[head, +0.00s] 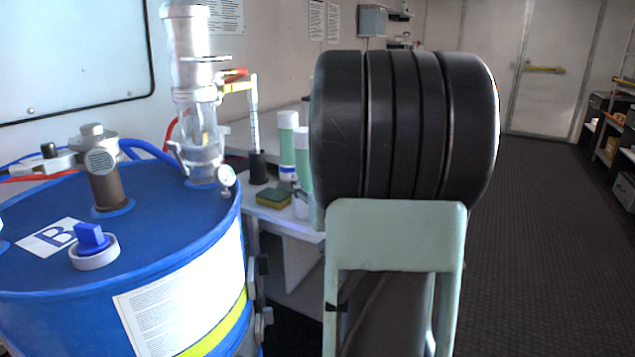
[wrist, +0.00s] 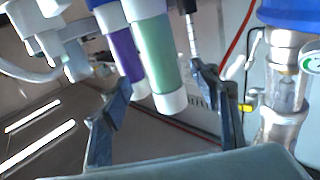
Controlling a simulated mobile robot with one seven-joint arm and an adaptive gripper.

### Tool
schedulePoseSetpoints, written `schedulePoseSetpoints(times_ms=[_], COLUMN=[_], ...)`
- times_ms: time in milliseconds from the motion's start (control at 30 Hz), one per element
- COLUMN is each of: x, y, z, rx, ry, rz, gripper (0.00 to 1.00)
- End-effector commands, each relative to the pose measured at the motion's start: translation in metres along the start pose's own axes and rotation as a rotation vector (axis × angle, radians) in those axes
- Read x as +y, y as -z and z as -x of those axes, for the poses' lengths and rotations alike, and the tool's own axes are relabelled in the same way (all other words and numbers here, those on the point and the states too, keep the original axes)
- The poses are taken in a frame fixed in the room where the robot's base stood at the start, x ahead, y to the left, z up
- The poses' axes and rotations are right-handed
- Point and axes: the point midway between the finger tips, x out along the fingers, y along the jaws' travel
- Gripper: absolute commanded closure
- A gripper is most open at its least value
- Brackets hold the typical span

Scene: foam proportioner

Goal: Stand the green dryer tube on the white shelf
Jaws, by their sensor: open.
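In the head view, two green tubes with white caps, one (head: 287,142) behind the other (head: 303,160), stand upright at the white shelf (head: 262,213). I cannot tell which is the dryer tube. My arm hides the right side of this area and my gripper in the head view. In the wrist view, which looks upside down, a green tube (wrist: 153,58) with a white cap shows between the fingers of my open gripper (wrist: 158,78). I cannot tell if the fingers touch it. A purple tube (wrist: 124,55) shows just left of it.
A blue drum (head: 130,260) with a clear-and-metal fitting (head: 200,125) fills the left, close to the shelf. A green-and-yellow sponge (head: 273,200) and a black-based graduated rod (head: 257,165) stand near the tubes. The dark floor (head: 550,240) at right is clear.

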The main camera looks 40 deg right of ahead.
Motion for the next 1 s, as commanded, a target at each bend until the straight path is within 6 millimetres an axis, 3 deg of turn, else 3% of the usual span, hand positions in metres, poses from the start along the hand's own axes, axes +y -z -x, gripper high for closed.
schedulePoseSetpoints(times_ms=[200,800,933,1000], x=[0.001,0.001,0.006,0.013], y=[0.001,0.001,0.018,0.039], z=[0.019,0.020,0.019,0.018], rx=[0.001,0.002,0.026,0.057], ry=[-0.001,-0.001,-0.014,-0.031], rz=[0.000,0.001,0.022,0.050], gripper=[0.44,0.44,0.44,0.44])
